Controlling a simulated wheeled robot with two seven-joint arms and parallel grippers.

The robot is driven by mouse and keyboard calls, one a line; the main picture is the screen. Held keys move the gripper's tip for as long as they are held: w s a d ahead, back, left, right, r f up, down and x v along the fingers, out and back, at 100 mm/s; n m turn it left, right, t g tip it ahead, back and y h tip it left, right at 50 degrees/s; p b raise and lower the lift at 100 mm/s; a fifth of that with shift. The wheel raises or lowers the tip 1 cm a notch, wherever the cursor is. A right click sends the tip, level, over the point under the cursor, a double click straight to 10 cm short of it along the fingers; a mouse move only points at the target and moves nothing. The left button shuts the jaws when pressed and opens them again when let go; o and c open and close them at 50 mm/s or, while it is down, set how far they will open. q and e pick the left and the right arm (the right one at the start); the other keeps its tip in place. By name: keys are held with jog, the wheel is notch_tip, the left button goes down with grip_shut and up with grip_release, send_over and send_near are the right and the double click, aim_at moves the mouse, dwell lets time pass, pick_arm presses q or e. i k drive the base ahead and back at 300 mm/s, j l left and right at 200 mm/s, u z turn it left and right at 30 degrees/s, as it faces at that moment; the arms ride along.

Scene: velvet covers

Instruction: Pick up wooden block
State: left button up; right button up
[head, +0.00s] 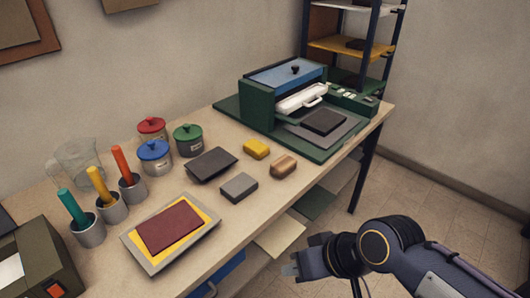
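The wooden block (283,167) is small, brown and rounded, with lighter and darker bands. It lies on the table (330,172) near the front edge, in the middle of the head view. My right gripper (290,268) is low in the view, in front of the table edge and well apart from the block. It points left and nothing shows in it. Its fingers are too small and dark to tell whether they are open. My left gripper is not in view.
A yellow block (257,148) and a grey block (239,187) lie close to the wooden block. A green press (272,105) stands at the back right. A framed tray (148,261), lidded jars (188,141) and cups fill the left.

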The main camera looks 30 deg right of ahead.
aim_at(286, 165)
jog(key=u, duration=0.55)
jog(key=l+u, duration=0.5)
jog(key=k+l+u, duration=0.15)
jog(key=l+u, duration=0.3)
jog(key=l, duration=0.2)
jog(key=k+l, duration=0.1)
jog(key=l, duration=0.3)
jog(key=k+l+u, duration=0.1)
jog(key=l, duration=0.3)
jog(key=k+l, duration=0.15)
jog(key=l, duration=0.25)
jog(key=k+l+u, duration=0.1)
jog(key=l, duration=0.3)
